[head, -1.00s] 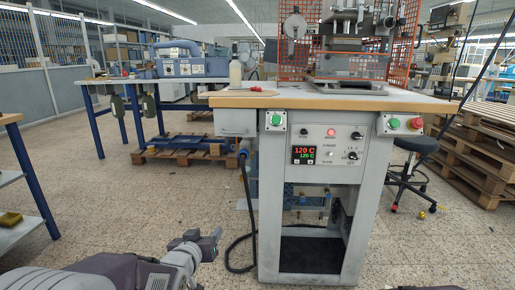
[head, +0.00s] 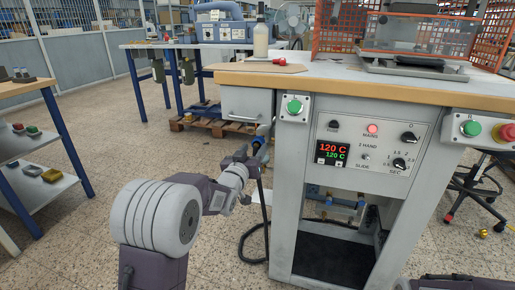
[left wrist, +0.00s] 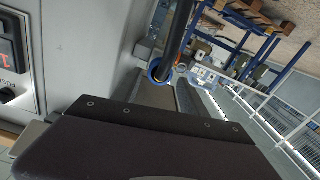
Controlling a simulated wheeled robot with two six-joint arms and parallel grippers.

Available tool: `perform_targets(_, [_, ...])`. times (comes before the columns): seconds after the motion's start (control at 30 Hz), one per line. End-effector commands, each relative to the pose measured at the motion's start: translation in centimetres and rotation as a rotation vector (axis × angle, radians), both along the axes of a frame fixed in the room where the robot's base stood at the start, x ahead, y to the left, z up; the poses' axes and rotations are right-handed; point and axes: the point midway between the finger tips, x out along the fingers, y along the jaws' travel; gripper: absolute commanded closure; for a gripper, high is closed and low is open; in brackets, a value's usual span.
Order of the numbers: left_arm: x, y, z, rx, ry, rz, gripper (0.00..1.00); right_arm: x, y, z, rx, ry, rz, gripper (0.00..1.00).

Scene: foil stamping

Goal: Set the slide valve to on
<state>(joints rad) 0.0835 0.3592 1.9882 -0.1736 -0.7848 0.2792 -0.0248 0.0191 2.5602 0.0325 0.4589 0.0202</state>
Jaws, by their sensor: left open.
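The slide valve seems to be the blue collar (head: 259,143) on the black hose under the grey box at the machine's left side. My left gripper (head: 252,160) is close beside it, partly overlapping it in the head view, so contact cannot be told. In the left wrist view the blue ring (left wrist: 154,72) and the dark hose show just past the fingers of my left gripper (left wrist: 168,88). These fingers are apart, with nothing clearly held. The collar's setting cannot be read.
The stamping machine's panel (head: 372,142) shows 120 C and has knobs. Green buttons (head: 294,107) sit on its front. The black hose (head: 243,240) hangs down and loops on the floor. A shelf (head: 40,190) stands left; floor between is clear.

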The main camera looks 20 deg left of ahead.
Motion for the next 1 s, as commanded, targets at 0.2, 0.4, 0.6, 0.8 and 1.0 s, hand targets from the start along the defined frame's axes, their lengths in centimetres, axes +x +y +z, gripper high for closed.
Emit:
perform_targets(0.2, [3.2,-0.1,-0.1,0.000,-0.001,-0.001,0.50,0.0,0.0,-1.2,0.000,0.000,0.000,0.64])
perform_targets(0.4, [3.8,-0.2,0.0,0.000,0.001,0.000,0.50,0.0,0.0,-1.2,0.000,0.000,0.000,0.64])
perform_targets(0.6, [3.8,-0.1,0.0,0.000,0.001,0.000,0.66,0.0,0.0,-1.2,0.000,-0.001,0.000,0.64])
perform_targets(0.8, [3.8,-0.1,0.0,0.000,0.001,0.000,1.00,0.0,0.0,-1.2,0.000,-0.001,0.000,0.64])
perform_targets(1.0, [4.2,-0.2,0.2,0.000,0.000,0.000,1.00,0.0,0.0,-0.8,0.000,0.000,0.000,0.64])
